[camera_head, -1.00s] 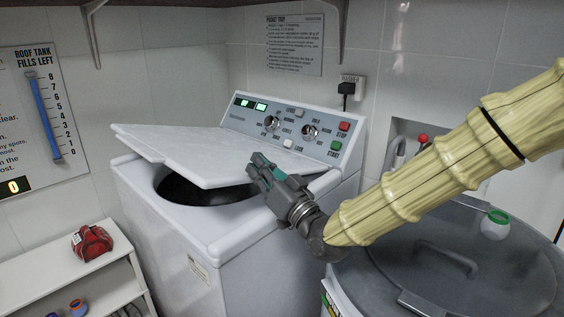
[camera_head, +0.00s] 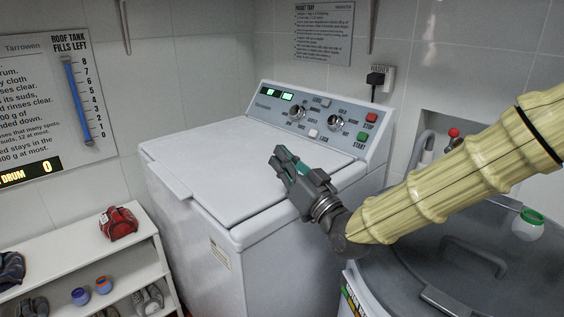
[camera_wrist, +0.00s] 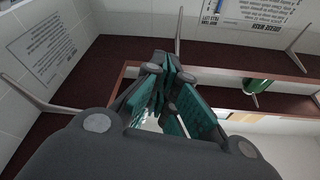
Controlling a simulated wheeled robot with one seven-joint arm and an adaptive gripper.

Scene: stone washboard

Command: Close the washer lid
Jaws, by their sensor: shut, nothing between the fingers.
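The white washer (camera_head: 215,245) stands in the middle of the head view. Its lid (camera_head: 225,165) lies flat over the top opening, and the drum is hidden. My gripper (camera_head: 282,160) is above the lid's right part, near the control panel (camera_head: 315,118). Its fingers are shut and empty, pointing up and to the left. I cannot tell whether it touches the lid. In the wrist view my gripper (camera_wrist: 168,88) shows its teal finger pads close together, with no washer in sight.
A grey round-lidded tub (camera_head: 460,260) stands right of the washer, under my arm. A low white shelf (camera_head: 75,260) with a red bag (camera_head: 118,222), small pots and shoes is at the left. A dark overhead shelf (camera_wrist: 110,60) with brackets shows in the wrist view.

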